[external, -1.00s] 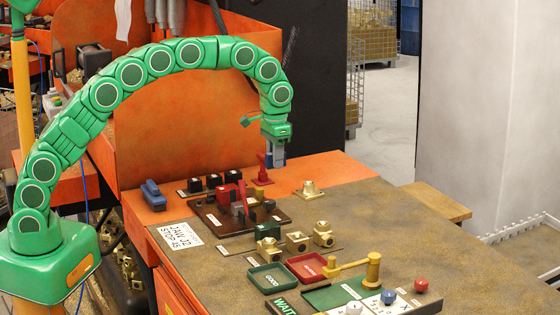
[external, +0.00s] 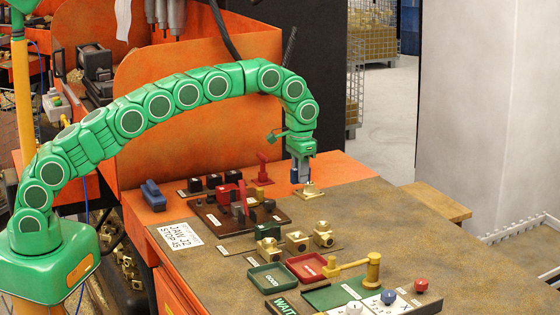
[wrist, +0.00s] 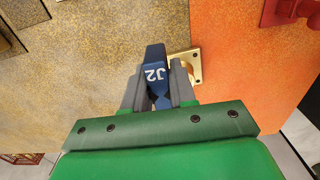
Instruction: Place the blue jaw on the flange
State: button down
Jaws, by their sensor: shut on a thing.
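The blue jaw (wrist: 154,58), marked J2, is gripped between the two grey fingers of my gripper (wrist: 157,85). In the external view my gripper (external: 301,173) points straight down, with the jaw (external: 294,176) partly hidden by it. The brass flange (external: 313,189) has a square base and lies on the bench just below and slightly right of the fingertips. In the wrist view the flange (wrist: 195,67) shows beside the right finger, partly covered by it. I cannot tell whether the jaw touches the flange.
A red upright piece (external: 262,170) stands left of the flange. A dark fixture board (external: 235,222) with clamps lies nearer the front. Brass blocks (external: 297,241) and green and red trays (external: 268,277) are farther forward. The bench right of the flange is clear.

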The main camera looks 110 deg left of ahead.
aim_at(305, 197)
jog(key=shift+w+a+f, duration=0.35)
jog(key=shift+w+f, duration=0.05)
jog(key=shift+f, duration=0.2)
jog(key=shift+w+a+f, duration=0.15)
jog(key=shift+w+f, duration=0.05)
jog(key=shift+f, duration=1.65)
jog(key=shift+f, duration=0.15)
jog(key=c, duration=0.9)
grip_release()
